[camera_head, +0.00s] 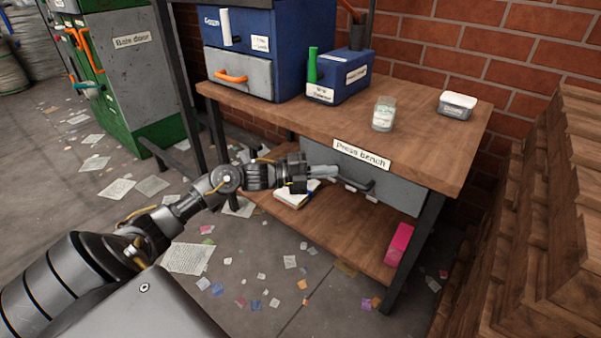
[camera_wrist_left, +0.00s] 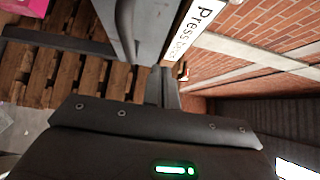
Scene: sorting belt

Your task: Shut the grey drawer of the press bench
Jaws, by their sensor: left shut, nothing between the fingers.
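The press bench (camera_head: 437,150) has a wooden top with a "Press bench" label (camera_head: 361,154) on its front edge. The grey drawer (camera_head: 402,190) sits under that edge, with a dark bar handle (camera_head: 357,186). No open inside of the drawer shows, and I cannot tell whether its front is fully flush. My left gripper (camera_head: 334,171) is shut and empty, its fingertips at the left part of the drawer front. In the left wrist view, the shut fingers (camera_wrist_left: 163,88) point at the grey drawer front (camera_wrist_left: 158,30), beside the handle (camera_wrist_left: 125,32). Contact cannot be told.
On the benchtop stand a blue cabinet (camera_head: 285,50), a blue box (camera_head: 345,78), a glass jar (camera_head: 383,114) and a grey tub (camera_head: 457,105). A pink object (camera_head: 399,243) lies on the lower shelf. Wooden stacks (camera_head: 545,200) stand at right. Paper scraps litter the floor.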

